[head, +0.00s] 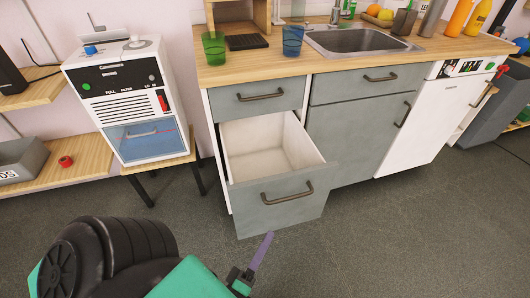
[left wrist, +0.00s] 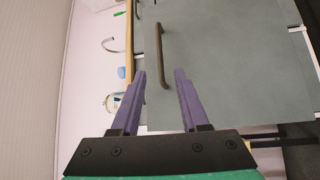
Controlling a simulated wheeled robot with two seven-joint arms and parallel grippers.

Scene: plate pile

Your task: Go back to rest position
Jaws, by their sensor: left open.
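My left gripper (head: 258,255) shows at the bottom centre of the head view, low in front of the open drawer (head: 278,203). Only part of one purple finger shows clearly there. In the left wrist view my left gripper (left wrist: 160,72) is open, with two purple fingers apart. A dark handle (left wrist: 162,50) on a grey front appears between the fingertips in that view; they are not closed on it, and I cannot tell the distance. The open drawer is pulled well out and its visible inside is empty. My right gripper is not in view.
The counter (head: 260,70) carries a green cup (head: 214,48), a blue cup (head: 292,40) and a sink (head: 360,40). A white appliance (head: 122,90) stands on a small table at left. A white dishwasher-like unit (head: 425,125) is at right. The floor (head: 400,240) at right is clear.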

